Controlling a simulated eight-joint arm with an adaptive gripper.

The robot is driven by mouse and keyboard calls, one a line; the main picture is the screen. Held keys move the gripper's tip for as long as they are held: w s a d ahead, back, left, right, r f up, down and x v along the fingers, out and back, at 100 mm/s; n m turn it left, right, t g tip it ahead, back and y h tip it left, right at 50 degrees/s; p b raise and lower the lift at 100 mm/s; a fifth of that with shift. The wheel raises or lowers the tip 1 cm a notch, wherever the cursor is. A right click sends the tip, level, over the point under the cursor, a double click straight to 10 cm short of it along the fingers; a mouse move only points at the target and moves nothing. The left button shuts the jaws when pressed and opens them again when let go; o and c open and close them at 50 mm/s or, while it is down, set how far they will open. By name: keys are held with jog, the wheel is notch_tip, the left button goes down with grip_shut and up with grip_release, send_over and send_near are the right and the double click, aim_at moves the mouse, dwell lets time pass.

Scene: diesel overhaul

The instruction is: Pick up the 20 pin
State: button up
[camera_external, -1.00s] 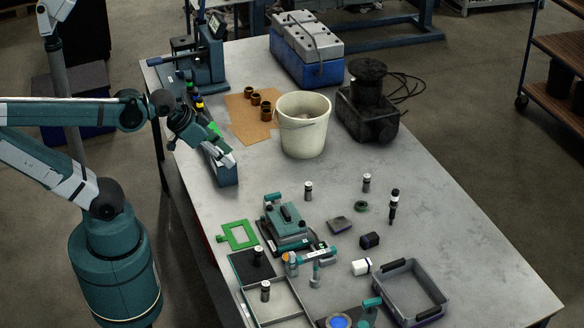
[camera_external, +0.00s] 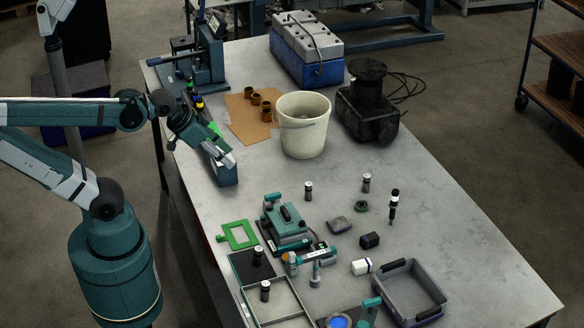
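Several small dark pins with white tops stand on the grey table: one in the middle (camera_external: 308,191), one right of it (camera_external: 366,183), one on the dark pad (camera_external: 257,257) and one in the divided tray (camera_external: 265,291). A taller black piece with a white band (camera_external: 394,204) stands at the right. I cannot read any marking, so I cannot tell which is the 20 pin.
A white bucket (camera_external: 303,140) and a dark machine (camera_external: 368,115) stand behind. A teal fixture (camera_external: 286,232), a green frame (camera_external: 238,235) and an empty grey bin (camera_external: 442,297) lie in front. The table's right side (camera_external: 460,220) is clear.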

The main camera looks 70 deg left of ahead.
jog(key=w+r+n+g, duration=0.1)
jog(key=w+r+n, duration=0.1)
jog(key=w, duration=0.6)
jog(key=w+r+n+g, duration=0.1)
jog(key=w+r+n, duration=0.15)
jog(key=w, duration=0.45)
jog(key=n+g, duration=0.5)
jog(key=n, duration=0.6)
send_over(366, 176)
jog(key=f, duration=2.5)
jog(key=shift+s+a+f+p, duration=0.1)
jog(key=shift+s+f+p, duration=0.15)
jog(key=shift+p, duration=0.15)
jog(key=shift+w+f, duration=0.2)
jog(key=shift+f, duration=0.25)
jog(key=shift+f, duration=0.1)
